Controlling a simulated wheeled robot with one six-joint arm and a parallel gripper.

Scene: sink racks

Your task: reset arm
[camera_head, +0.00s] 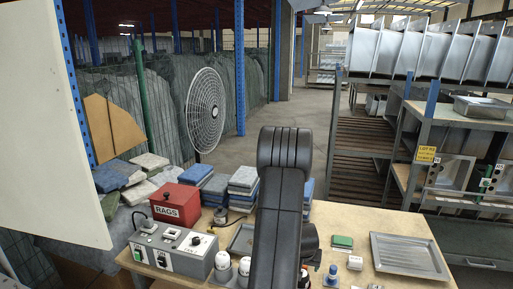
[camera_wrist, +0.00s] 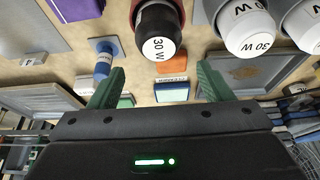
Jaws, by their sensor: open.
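My gripper (camera_wrist: 160,88) shows in the wrist view with its two green fingers spread wide apart and nothing held between them. Its black body, with a lit green bar, fills the lower part of that view. In the head view my black arm rises over the middle of the wooden table (camera_head: 395,222) and hides part of it; the gripper's fingers cannot be made out there.
A red RAGS box (camera_head: 175,203), a grey control box (camera_head: 172,248) and folded cloth stacks stand on the table's left. A metal tray (camera_head: 409,255) lies at the right, with a green pad (camera_head: 342,241) nearby. A metal rack (camera_head: 440,130) stands behind right.

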